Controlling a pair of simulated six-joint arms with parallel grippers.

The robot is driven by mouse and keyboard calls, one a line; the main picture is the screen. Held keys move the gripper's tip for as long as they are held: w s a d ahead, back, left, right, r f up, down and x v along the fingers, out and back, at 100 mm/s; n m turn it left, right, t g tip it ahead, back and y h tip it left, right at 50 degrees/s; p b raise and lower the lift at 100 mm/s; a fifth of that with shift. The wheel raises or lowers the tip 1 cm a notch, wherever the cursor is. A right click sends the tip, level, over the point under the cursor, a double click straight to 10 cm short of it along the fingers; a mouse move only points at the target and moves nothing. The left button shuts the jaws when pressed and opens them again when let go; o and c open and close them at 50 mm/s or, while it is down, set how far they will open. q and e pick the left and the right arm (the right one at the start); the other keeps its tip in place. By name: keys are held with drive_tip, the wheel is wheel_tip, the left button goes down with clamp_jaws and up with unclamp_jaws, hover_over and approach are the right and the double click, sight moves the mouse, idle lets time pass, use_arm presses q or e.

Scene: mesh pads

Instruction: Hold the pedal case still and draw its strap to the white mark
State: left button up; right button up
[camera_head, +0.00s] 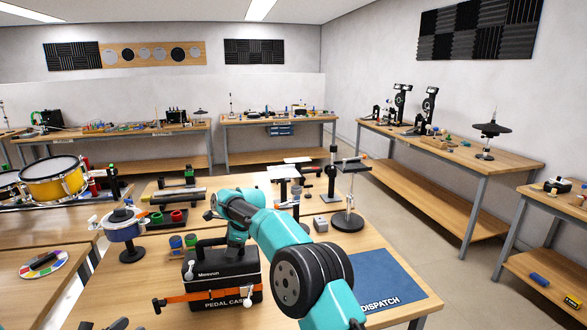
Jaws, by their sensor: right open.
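The pedal case (235,272) is a black box with pale lettering, standing on the near bench. Its orange strap (205,294) runs across the lower front and sticks out to the left, ending in a dark end piece (159,305). Small white spots show on the front, one near the strap's right part; I cannot tell which is the mark. My right arm, teal and dark, reaches in from the lower right. Its open gripper (236,240) is at the top of the case, by the black handle; its fingertips are mostly hidden. I cannot make out my left gripper.
A blue dispatch mat (372,278) lies right of the case. Red and green cups (176,242) stand behind it, and a drum on a stand (123,225) is at left. A cymbal-like stand (348,205) is behind my arm.

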drive_tip(key=v, duration=1.1)
drive_tip(key=shift+r, duration=0.25)
drive_tip(key=shift+d, duration=0.1)
